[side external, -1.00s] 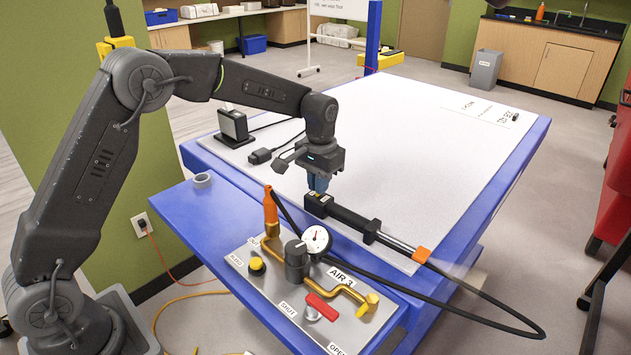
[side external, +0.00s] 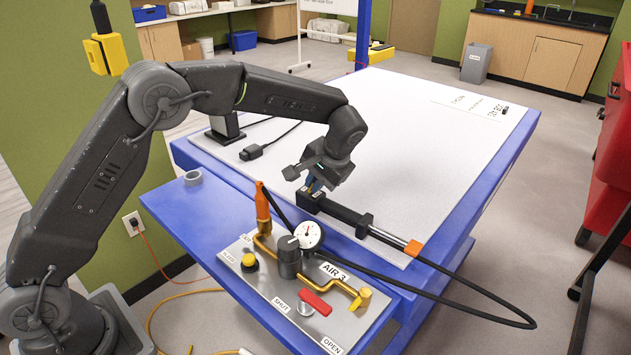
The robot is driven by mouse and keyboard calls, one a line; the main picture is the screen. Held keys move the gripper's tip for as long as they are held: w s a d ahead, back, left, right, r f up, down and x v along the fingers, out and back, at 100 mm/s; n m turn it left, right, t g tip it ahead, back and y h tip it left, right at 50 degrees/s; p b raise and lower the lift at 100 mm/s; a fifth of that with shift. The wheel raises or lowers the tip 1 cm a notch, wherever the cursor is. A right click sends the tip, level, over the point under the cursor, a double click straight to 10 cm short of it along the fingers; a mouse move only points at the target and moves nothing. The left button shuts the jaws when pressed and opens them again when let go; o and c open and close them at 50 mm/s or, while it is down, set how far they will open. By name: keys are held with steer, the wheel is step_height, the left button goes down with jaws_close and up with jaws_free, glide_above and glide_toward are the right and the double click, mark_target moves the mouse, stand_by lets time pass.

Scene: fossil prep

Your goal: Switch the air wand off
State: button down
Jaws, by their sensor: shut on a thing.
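The air wand (side external: 338,213) lies on the white table top, a black tube with a square black end block at its left and an orange collar (side external: 413,248) toward its right end. My gripper (side external: 311,188) is tilted over the end block.
A black hose (side external: 470,312) loops past the table edge. The table's far middle is clear.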

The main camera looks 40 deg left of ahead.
steer(key=c, duration=1.2)
jaws_free()
steer(key=shift+c, duration=0.2)
steer(key=v, duration=1.3)
steer(key=shift+d+r, duration=0.15)
steer(key=shift+r, duration=0.2)
